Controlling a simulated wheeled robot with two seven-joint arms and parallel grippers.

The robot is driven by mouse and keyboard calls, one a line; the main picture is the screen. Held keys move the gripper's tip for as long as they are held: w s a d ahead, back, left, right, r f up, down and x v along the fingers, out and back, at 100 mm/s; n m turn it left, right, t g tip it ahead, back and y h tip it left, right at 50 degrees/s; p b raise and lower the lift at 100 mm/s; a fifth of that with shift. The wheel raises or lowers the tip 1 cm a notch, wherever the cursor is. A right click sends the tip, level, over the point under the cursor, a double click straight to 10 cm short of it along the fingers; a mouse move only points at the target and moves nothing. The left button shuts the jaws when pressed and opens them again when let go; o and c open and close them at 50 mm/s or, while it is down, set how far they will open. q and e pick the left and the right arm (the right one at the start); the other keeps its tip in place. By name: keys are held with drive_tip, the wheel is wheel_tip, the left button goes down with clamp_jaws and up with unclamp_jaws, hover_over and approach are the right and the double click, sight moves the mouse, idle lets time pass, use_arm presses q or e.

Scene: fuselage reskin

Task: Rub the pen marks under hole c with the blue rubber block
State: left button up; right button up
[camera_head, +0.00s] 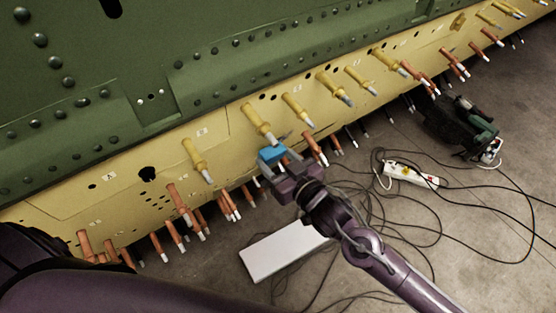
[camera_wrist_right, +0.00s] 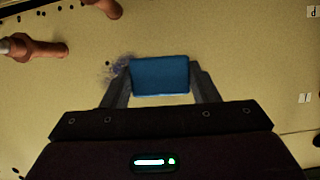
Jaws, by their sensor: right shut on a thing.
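The blue rubber block (camera_head: 271,153) is between the fingers of my right gripper (camera_head: 279,163), which is shut on it at the lower yellow skin panel. In the right wrist view the block (camera_wrist_right: 160,75) lies level between both fingertips of the gripper (camera_wrist_right: 162,82). It is close to the panel; I cannot tell whether it touches. A dark bluish smudge of pen marks (camera_wrist_right: 118,69) shows at the block's left edge, partly hidden by the finger and block. I cannot make out a label c. My left gripper is out of view.
Yellow fasteners (camera_head: 197,160) and copper-coloured ones (camera_head: 179,204) stick out along the yellow panel (camera_head: 60,202) around my gripper. One copper fastener (camera_wrist_right: 40,49) is at the left in the wrist view. A white box (camera_head: 284,250), cables and a power strip (camera_head: 410,175) lie on the floor.

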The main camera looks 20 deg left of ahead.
sight(294, 132)
drive_tip(key=shift+w+a+r, duration=0.1)
drive_tip(key=shift+w+a, duration=0.15)
drive_tip(key=shift+a, duration=0.1)
drive_tip(key=shift+w+d, duration=0.1)
drive_tip(key=shift+w+d, duration=1.25)
drive_tip(key=shift+w, duration=0.2)
drive_tip(key=shift+w+d, duration=0.55)
drive_tip(key=shift+w, duration=0.25)
drive_tip(key=shift+w+d, duration=0.55)
drive_tip(key=shift+w, duration=0.25)
drive_tip(key=shift+w+d, duration=0.1)
drive_tip(key=shift+r+p, duration=0.15)
drive_tip(key=shift+p, duration=0.25)
drive_tip(key=shift+s+a+p, duration=0.3)
drive_tip(key=shift+s+a, duration=0.35)
drive_tip(key=shift+s, duration=0.2)
drive_tip(key=shift+s+a+p, duration=0.3)
drive_tip(key=shift+s+a, duration=0.3)
drive_tip(key=shift+s, duration=0.25)
drive_tip(key=shift+s+a+p, duration=0.35)
drive_tip(key=shift+s+a, duration=1)
drive_tip(key=shift+s, duration=0.2)
